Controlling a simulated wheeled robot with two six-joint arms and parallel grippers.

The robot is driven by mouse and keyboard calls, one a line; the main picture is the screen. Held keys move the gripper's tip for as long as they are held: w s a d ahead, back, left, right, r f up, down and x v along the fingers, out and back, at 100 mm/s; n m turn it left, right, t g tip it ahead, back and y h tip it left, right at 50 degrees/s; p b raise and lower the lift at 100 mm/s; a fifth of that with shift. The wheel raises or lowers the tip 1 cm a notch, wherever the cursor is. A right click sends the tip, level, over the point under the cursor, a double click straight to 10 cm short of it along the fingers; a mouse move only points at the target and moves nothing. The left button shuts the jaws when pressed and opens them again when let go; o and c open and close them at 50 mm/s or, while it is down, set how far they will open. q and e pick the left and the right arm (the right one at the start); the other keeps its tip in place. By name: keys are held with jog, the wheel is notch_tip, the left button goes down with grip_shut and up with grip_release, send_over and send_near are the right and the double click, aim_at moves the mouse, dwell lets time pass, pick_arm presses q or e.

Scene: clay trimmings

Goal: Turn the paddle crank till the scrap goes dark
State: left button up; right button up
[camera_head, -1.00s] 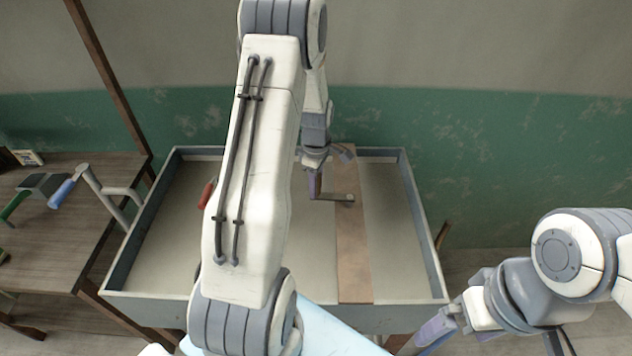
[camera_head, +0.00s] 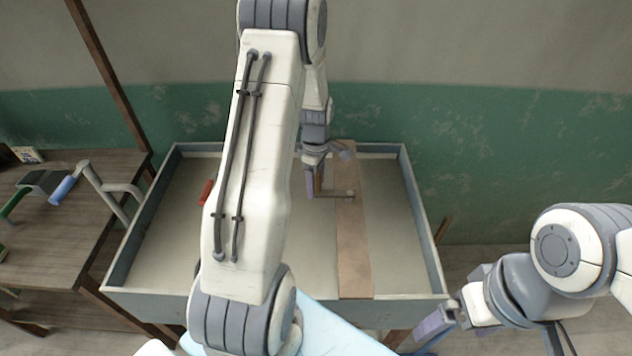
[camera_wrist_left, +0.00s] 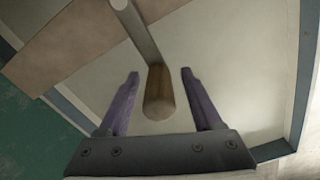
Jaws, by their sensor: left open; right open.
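The crank arm (camera_head: 335,193) sits over the board across a shallow grey-blue trough. Its upright wooden handle (camera_head: 318,181) is at the arm's left end. In the left wrist view the handle (camera_wrist_left: 158,95) stands between the two purple fingers of my left gripper (camera_wrist_left: 160,85), with gaps on both sides; the grey arm (camera_wrist_left: 136,32) runs away from it. My left gripper (camera_head: 313,184) is open around the handle. My right gripper (camera_head: 437,328) is open and empty, outside the trough's front right corner. I cannot pick out the scrap; my left arm covers part of the trough.
The trough (camera_head: 250,310) has a pale floor, with a brown board (camera_head: 352,250) across it. A red object (camera_head: 206,191) shows beside my left arm. A wooden table (camera_head: 60,240) at left holds a blue-gripped grey pipe frame (camera_head: 112,190). A green wall stands behind.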

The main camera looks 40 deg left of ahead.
pick_arm(q)
notch_tip(320, 180, up, 10)
jog(key=shift+r+b, duration=0.25)
jog(key=shift+b, duration=0.55)
jog(key=shift+d, duration=0.1)
